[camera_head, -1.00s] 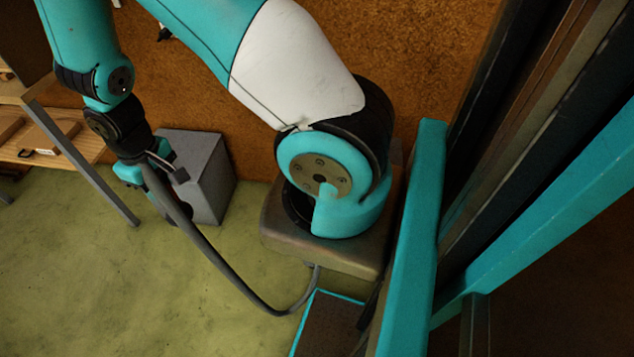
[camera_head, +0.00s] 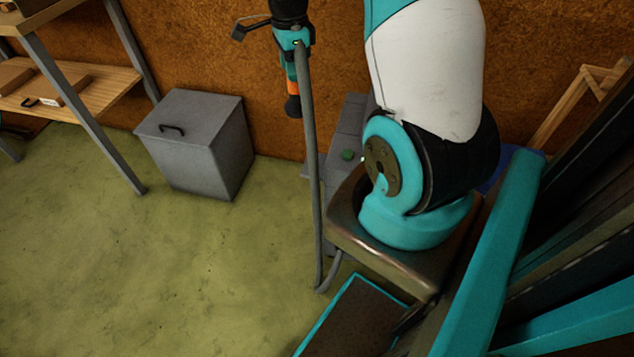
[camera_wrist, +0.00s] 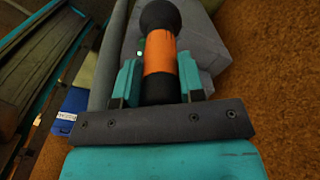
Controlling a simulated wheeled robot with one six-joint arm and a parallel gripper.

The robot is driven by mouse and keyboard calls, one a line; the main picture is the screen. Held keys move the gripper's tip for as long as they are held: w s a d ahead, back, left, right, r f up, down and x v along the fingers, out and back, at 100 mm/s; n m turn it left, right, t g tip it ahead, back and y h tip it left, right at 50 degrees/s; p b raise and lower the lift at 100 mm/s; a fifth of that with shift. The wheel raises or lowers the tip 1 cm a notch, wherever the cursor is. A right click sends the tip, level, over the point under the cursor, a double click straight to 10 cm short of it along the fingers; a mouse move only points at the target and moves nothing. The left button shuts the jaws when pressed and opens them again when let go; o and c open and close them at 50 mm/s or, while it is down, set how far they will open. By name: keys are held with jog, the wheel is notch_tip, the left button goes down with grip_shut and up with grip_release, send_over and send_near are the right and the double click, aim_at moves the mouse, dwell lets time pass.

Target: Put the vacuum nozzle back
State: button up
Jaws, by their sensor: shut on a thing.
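The vacuum nozzle (camera_head: 292,88) is black with an orange band and hangs roughly upright from my gripper (camera_head: 291,42) in the head view. In the wrist view the nozzle (camera_wrist: 159,57) sits between the two teal fingers of my gripper (camera_wrist: 158,80), which are shut on it. Its flared black end points away from the wrist. A grey hose (camera_head: 312,170) hangs from the gripper down to the floor beside my base. A grey unit with a green button (camera_head: 347,155) stands by the wall, partly hidden behind my arm; its grey body (camera_wrist: 205,42) lies beyond the nozzle in the wrist view.
A grey lidded bin (camera_head: 203,150) stands on the floor by the brown wall. A shelf (camera_head: 110,85) with boxes is at the left. A blue object (camera_wrist: 72,108) shows at the left of the wrist view. The green floor (camera_head: 200,270) in front is clear.

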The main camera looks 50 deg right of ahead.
jog(key=s+d+f+m+b, duration=0.3)
jog(key=d+m+b, duration=0.15)
jog(key=m, duration=0.25)
notch_tip(320, 180, down, 19)
jog(key=b, duration=0.2)
jog(key=shift+w+d, duration=0.15)
jog(key=shift+w, duration=0.15)
jog(key=o, duration=1)
jog(key=shift+f, duration=0.1)
